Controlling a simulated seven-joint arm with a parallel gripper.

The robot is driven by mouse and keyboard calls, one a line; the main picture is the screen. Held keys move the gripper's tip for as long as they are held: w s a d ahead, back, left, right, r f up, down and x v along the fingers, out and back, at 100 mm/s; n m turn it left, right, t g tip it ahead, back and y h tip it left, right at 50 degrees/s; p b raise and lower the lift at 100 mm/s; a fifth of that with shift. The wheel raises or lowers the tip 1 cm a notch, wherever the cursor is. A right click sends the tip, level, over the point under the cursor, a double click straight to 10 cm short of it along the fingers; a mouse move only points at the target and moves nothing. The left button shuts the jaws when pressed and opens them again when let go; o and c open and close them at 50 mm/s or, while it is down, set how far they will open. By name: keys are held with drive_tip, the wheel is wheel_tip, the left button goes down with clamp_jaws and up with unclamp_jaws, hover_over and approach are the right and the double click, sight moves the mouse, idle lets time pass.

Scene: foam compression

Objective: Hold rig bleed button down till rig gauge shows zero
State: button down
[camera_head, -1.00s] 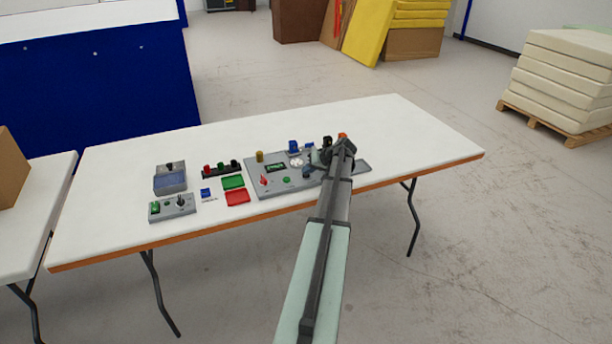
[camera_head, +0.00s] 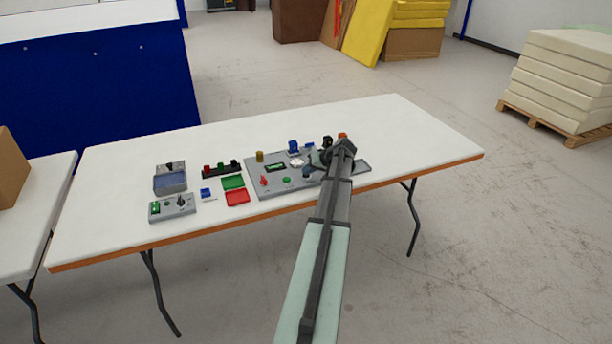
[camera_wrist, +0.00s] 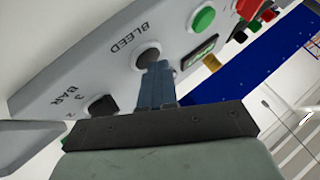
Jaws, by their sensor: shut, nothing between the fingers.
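The grey rig panel (camera_head: 258,185) lies on the white table. In the wrist view the panel (camera_wrist: 75,65) carries the printed word BLEED beside a round dark bleed button recess (camera_wrist: 147,55). My gripper (camera_wrist: 156,70) is shut and empty, its fingertips at that recess; they hide part of it. I cannot tell whether the button is pressed. In the head view my gripper (camera_head: 319,159) is over the right part of the panel, mostly hidden by my arm. A white round dial (camera_head: 297,162), probably the gauge, is on the panel; its reading is too small to make out.
Small boxes, including a grey control box (camera_head: 172,208), and red (camera_head: 237,198) and green trays stand left of the panel.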

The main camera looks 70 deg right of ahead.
sight(308, 176)
drive_tip(key=shift+r, duration=0.15)
idle(0.7)
drive_tip(key=shift+r, duration=0.7)
drive_tip(key=shift+r, duration=0.15)
drive_tip(key=shift+r, duration=2.35)
